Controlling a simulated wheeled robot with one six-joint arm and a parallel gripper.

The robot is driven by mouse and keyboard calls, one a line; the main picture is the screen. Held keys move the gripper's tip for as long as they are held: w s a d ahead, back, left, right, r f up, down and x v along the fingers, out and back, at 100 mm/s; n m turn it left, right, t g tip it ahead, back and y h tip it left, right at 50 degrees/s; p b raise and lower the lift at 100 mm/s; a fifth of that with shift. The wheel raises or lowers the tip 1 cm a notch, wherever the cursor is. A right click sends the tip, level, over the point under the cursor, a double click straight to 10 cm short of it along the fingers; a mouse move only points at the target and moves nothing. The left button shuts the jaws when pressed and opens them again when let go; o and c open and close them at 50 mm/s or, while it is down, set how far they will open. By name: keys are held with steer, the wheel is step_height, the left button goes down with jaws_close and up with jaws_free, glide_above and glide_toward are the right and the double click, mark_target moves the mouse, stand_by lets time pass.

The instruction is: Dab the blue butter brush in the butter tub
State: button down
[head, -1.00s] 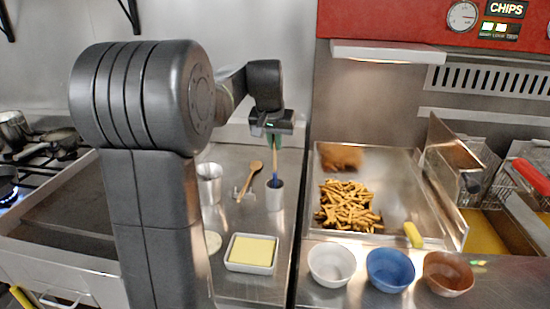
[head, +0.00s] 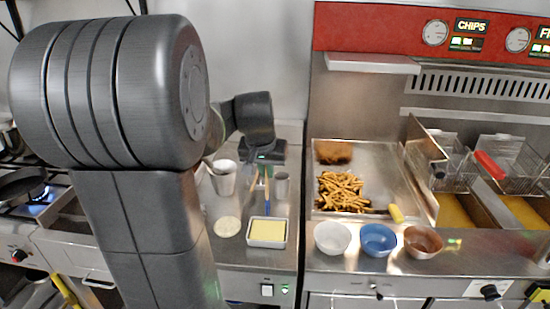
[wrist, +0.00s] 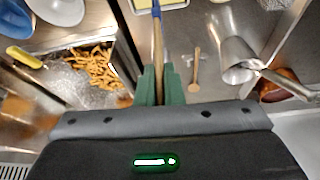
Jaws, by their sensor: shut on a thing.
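The butter tub (head: 267,243), a white dish of yellow butter, sits on the counter. Its edge also shows in the wrist view (wrist: 173,5). The brush's tip appears just behind the tub's rear rim; I cannot tell its height or whether it touches.
A larger metal cup (head: 225,181) stands left of the brush, and a wooden spoon (wrist: 196,68) lies on the counter. A pale round item (head: 228,227) lies left of the tub. White (head: 332,238), blue (head: 379,240) and brown (head: 423,242) bowls stand right, before the chips tray (head: 405,205).

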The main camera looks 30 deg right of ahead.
mark_target(267, 191)
steer(key=shift+w+f+b, duration=0.1)
steer(key=shift+f+b, duration=2.2)
steer(key=shift+f, duration=0.7)
steer(key=shift+f+b, duration=0.35)
steer(key=shift+f, duration=0.2)
steer(key=shift+r+p, duration=2.8)
steer(key=shift+r, duration=0.8)
steer(key=shift+f, duration=0.15)
